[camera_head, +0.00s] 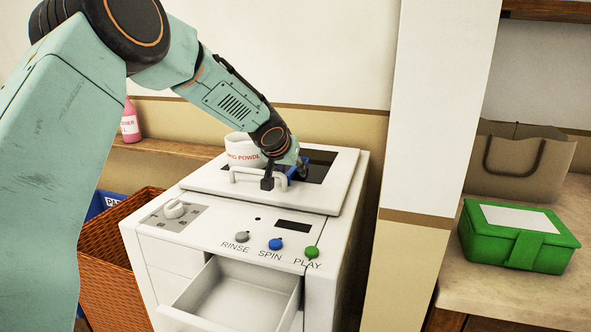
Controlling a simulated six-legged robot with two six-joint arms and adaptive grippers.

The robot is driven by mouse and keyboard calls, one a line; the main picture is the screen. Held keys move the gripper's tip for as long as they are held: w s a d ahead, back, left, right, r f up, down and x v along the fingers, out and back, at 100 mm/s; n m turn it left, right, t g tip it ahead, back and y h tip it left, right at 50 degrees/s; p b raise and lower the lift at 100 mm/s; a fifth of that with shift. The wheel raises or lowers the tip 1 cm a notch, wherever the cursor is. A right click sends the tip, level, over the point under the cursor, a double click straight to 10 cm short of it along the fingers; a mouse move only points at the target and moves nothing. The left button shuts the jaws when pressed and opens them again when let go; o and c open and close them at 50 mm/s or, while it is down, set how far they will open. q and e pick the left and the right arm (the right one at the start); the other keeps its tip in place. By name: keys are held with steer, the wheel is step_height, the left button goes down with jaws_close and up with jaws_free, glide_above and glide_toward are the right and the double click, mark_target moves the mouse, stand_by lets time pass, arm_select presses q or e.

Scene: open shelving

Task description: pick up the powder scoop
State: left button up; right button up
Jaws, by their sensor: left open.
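A white tub (243,154) with red lettering, partly reading "POWD", stands on top of the white washing machine (190,257). A small blue object (320,157), which may be the powder scoop, shows just behind and right of my left gripper; most of it is hidden, so I cannot tell its shape. My left gripper (284,180) is open and points down over the machine's top, right of the tub. I cannot tell whether its fingers touch the blue object. My right gripper is not in view.
A white handle (240,175) rises from the machine's top near the gripper. The machine's front drawer (232,297) is open. A wicker basket (120,265) stands left. A wall pillar (432,120) separates the machine from a counter with a green box (515,250) and brown bag (520,170).

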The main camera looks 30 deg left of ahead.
mark_target(291, 170)
arm_select(q)
steer(key=shift+s+d+r, duration=0.1)
steer(key=shift+d, duration=0.05)
steer(key=c, duration=0.4)
jaws_close()
steer(key=shift+r, duration=0.1)
step_height(291, 170, up, 10)
steer(key=p, duration=0.5)
